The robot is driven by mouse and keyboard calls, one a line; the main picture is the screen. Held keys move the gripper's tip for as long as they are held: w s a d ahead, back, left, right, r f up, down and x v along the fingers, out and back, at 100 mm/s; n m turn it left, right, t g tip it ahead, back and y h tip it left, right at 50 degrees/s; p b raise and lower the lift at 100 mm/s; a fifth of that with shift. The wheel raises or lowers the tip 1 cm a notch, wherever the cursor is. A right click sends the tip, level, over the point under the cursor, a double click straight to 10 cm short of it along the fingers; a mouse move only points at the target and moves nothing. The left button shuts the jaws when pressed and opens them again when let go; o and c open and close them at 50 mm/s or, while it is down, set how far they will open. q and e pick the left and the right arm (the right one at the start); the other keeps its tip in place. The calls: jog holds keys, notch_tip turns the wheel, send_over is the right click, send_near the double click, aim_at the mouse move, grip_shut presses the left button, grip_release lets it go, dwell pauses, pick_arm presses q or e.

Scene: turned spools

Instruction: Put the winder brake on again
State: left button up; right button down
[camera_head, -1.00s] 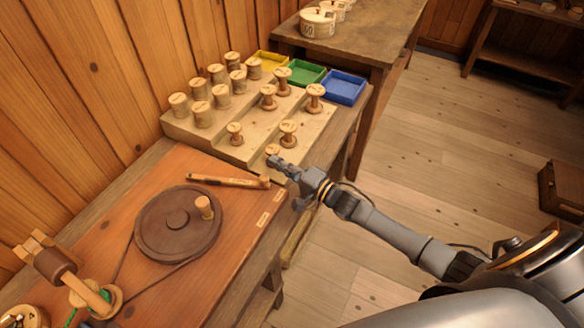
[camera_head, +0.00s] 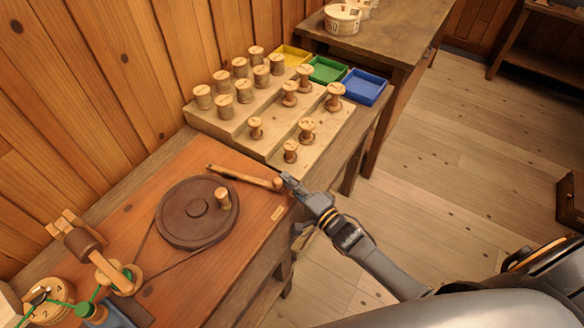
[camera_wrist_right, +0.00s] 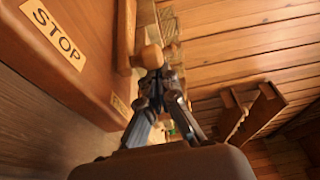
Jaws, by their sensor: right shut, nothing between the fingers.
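The winder brake is a wooden lever (camera_head: 238,177) lying across the orange-brown board behind the dark round wheel (camera_head: 190,228), with a rounded knob (camera_head: 279,184) at its right end. I cannot tell whether the lever touches the wheel. My right gripper (camera_head: 286,178) is shut and empty, its tips right at the knob. A "STOP" label (camera_wrist_right: 53,33) shows on the board there. My left gripper is not in view.
A stepped wooden rack (camera_head: 225,125) of several spools stands behind the board. Yellow (camera_head: 293,57), green (camera_head: 327,70) and blue (camera_head: 364,87) trays sit behind it. A peg (camera_head: 224,198) stands on the wheel. A spool with green thread (camera_head: 124,279) is at lower left. Open floor lies right.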

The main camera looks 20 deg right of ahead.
jog(key=s+a+m+h+p, duration=0.1)
jog(key=s+a+h, duration=0.1)
jog(key=s+a, duration=0.1)
jog(key=shift+s+a+t, duration=0.3)
jog(key=shift+s+a, duration=0.05)
jog(key=shift+s, duration=0.2)
jog(key=shift+s+a+f, duration=0.15)
